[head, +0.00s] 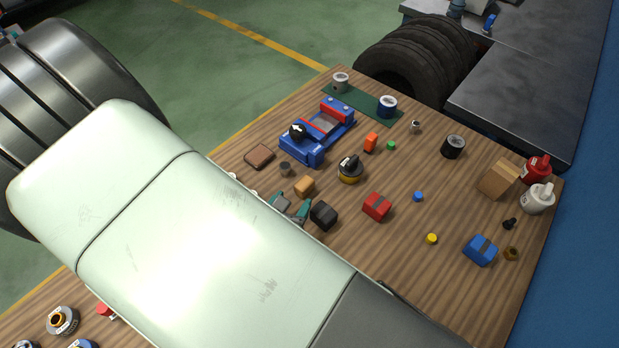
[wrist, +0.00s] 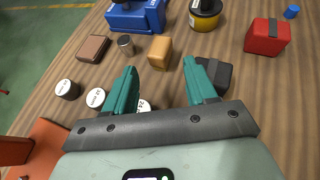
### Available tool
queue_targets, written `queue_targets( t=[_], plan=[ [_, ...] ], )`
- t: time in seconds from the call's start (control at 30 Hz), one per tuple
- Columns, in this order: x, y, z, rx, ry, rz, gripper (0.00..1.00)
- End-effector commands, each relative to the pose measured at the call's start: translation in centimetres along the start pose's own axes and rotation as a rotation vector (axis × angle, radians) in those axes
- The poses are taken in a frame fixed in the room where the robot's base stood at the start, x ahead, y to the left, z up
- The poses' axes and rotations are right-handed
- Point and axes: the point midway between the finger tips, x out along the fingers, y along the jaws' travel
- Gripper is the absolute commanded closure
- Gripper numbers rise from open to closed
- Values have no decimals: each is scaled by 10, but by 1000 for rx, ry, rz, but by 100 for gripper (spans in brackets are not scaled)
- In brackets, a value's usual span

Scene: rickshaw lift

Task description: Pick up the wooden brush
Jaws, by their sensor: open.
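No bristles or handle show clearly, so I cannot tell for certain which thing is the wooden brush. The flat brown block (head: 259,156) lies on the wooden table left of my gripper; it also shows at upper left in the wrist view (wrist: 91,48). A tan block (head: 304,186) stands just beyond my gripper; in the wrist view this block (wrist: 160,52) lies ahead of the gap between the fingertips. My gripper (head: 290,205) has teal fingers, spread apart with nothing between them in the wrist view (wrist: 160,68). My pale arm hides much of the table in the head view.
A black block (head: 323,215) is close to the right finger, partly hidden by it in the wrist view (wrist: 222,74). A small dark cup (head: 285,168), a blue vise (head: 310,150) and a red block (head: 377,206) stand nearby. White-topped cylinders (wrist: 66,89) lie near the left finger.

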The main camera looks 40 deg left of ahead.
Motion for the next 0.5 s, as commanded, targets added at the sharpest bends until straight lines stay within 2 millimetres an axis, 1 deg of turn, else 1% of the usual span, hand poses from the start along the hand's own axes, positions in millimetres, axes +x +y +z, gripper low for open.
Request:
queue_targets(
  t=[0.03,0.1,0.27,0.33,0.5],
  plan=[
    [9,-1,0,2,0,-3,44],
    [17,0,0,2,0,-3,44],
    [28,0,0,2,1,-2,44],
    [36,1,0,2,0,-3,44],
    [62,2,-2,2,0,-4,44]
  ],
)
